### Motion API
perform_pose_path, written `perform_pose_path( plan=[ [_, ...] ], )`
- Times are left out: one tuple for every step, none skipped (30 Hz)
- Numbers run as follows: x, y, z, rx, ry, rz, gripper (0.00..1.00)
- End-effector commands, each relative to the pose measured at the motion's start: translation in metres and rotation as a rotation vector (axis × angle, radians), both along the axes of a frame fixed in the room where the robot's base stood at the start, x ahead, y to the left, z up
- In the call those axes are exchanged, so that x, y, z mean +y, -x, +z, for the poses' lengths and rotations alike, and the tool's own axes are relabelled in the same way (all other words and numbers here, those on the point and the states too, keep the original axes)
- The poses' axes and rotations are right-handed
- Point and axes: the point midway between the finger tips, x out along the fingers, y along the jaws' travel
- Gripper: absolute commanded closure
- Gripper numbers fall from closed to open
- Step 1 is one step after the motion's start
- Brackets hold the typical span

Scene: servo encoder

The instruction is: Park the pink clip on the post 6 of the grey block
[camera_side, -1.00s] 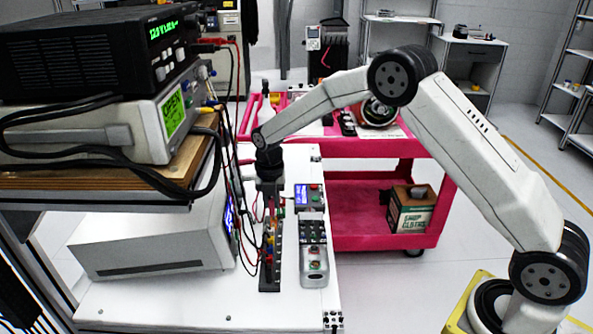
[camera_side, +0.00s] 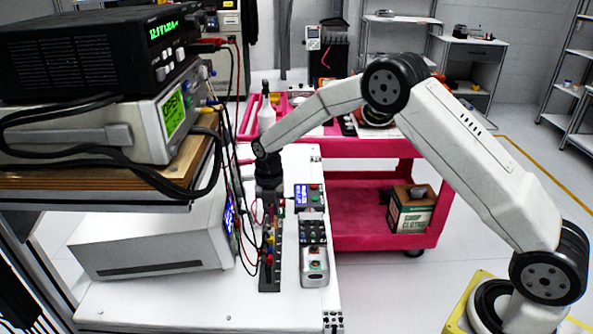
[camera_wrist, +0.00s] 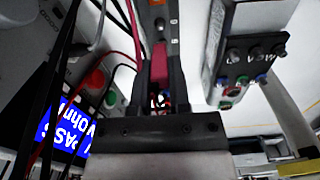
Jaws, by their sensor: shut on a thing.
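My gripper (camera_side: 269,203) points down over the far end of the narrow grey block (camera_side: 269,284), which lies on the white bench. In the wrist view my gripper (camera_wrist: 159,75) is shut on the pink clip (camera_wrist: 158,62), held between the fingers. A part of the grey block (camera_wrist: 160,8) shows just beyond the fingertips, with markings too small to read. Several coloured clips or leads stand along the block in the side view. My gripper hides the far posts, and I cannot tell whether the pink clip touches a post.
A box with a blue screen (camera_side: 301,194) and a control box with knobs (camera_side: 313,234) stand close to the right of the block. A white instrument (camera_side: 150,240) and hanging cables (camera_side: 232,180) are on the left. The bench front (camera_side: 200,300) is clear.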

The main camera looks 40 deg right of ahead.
Motion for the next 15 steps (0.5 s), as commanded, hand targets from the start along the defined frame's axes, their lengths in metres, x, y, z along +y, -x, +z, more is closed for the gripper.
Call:
perform_pose_path(
  plan=[
    [0.000, 0.000, -0.003, 0.000, 0.000, 0.000, 1.00],
    [0.000, 0.000, -0.005, 0.000, 0.000, 0.000, 1.00],
    [0.000, 0.000, -0.007, 0.000, 0.000, 0.000, 1.00],
    [0.000, 0.000, -0.008, 0.000, 0.000, 0.000, 1.00],
    [0.000, 0.000, -0.010, 0.000, 0.000, 0.000, 1.00],
    [0.000, 0.000, -0.011, 0.000, 0.000, 0.000, 1.00],
    [0.000, 0.000, -0.013, 0.000, 0.000, 0.000, 1.00],
    [0.000, 0.000, -0.014, 0.000, 0.000, 0.000, 1.00],
    [0.000, 0.000, -0.016, 0.001, 0.001, 0.000, 1.00],
    [0.000, 0.000, -0.018, 0.001, 0.001, 0.000, 1.00],
    [0.000, 0.000, -0.019, 0.001, 0.001, 0.000, 1.00],
    [0.000, 0.000, -0.021, 0.001, 0.001, 0.000, 1.00],
    [0.000, 0.000, -0.023, 0.001, 0.001, 0.000, 1.00],
    [0.000, 0.000, -0.024, 0.000, 0.000, 0.000, 1.00],
    [0.000, 0.000, -0.026, 0.000, 0.000, 0.000, 1.00]
  ],
)
